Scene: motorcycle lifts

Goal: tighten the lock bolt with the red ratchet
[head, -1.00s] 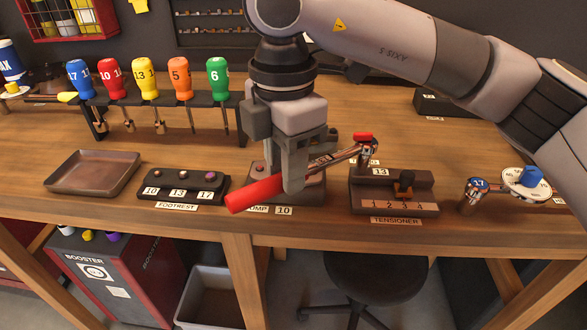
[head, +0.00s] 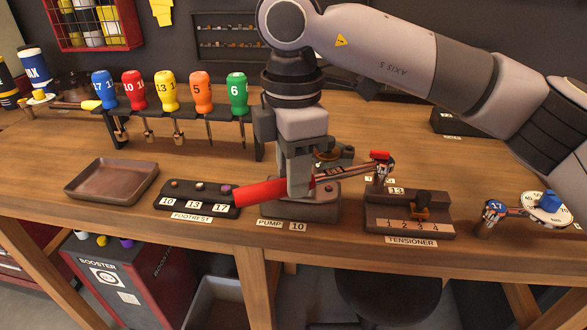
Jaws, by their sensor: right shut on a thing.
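The red ratchet (head: 262,191) has a red handle, a metal shank and a red-topped head (head: 380,158). My right gripper (head: 300,188) is shut on its handle near the shank, above the pump block (head: 318,208). The ratchet's head is at the back left of the tensioner block (head: 432,225), by the label 13. The lock bolt is not clearly visible; the head may cover it, and I cannot tell whether the two touch. My left gripper is not in view.
A blue-marked 17 tool (head: 494,210) and a round white dial (head: 548,208) are at right. The footrest block (head: 190,190), an empty tray (head: 112,181) and a rack of coloured numbered drivers (head: 168,92) are at left.

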